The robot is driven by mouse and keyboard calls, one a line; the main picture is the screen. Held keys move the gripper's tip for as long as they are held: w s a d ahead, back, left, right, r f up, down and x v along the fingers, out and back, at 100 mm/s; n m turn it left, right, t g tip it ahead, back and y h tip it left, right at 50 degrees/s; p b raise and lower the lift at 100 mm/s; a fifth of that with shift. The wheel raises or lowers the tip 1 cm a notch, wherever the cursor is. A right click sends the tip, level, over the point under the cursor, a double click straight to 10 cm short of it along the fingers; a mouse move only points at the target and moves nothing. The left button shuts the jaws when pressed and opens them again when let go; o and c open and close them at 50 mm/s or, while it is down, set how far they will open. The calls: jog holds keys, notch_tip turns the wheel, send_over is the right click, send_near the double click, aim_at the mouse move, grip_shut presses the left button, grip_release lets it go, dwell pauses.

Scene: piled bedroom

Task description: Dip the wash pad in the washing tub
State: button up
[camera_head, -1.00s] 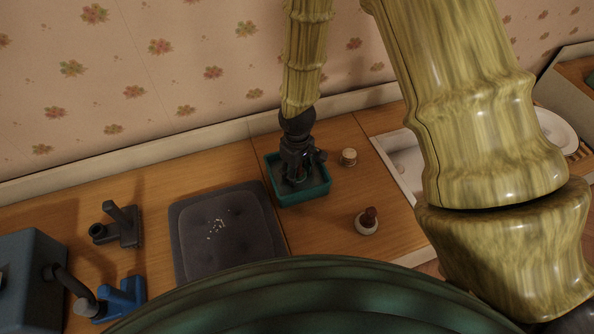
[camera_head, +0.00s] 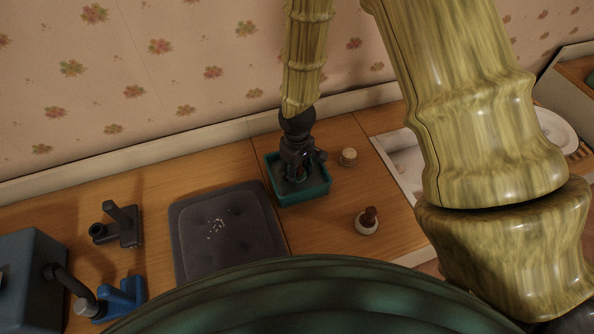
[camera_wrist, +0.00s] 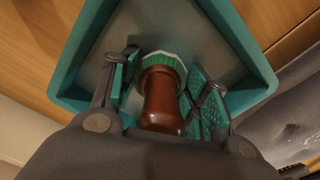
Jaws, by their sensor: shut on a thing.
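The washing tub (camera_head: 318,195) is a teal open box on the wooden surface; its teal wall also shows in the wrist view (camera_wrist: 255,62). My gripper (camera_head: 295,180) reaches down into the tub from above. In the wrist view my gripper (camera_wrist: 160,88) is shut around the wash pad (camera_wrist: 162,103), which has a brown turned handle and a green and white end. The pad's end points at the grey tub floor, within the walls. Whether it touches the floor is hard to tell. The pad is hidden by my gripper in the head view.
A small cream round thing (camera_head: 348,157) stands right of the tub, and a white pot with a brown top (camera_head: 367,222) in front-right. A dark grey cushioned pad (camera_head: 225,235) lies left. Blue and dark tools (camera_head: 120,300) sit farther left. The patterned wall is close behind.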

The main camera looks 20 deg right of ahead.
jog(key=shift+r+p, duration=3.35)
jog(key=shift+r, duration=1.15)
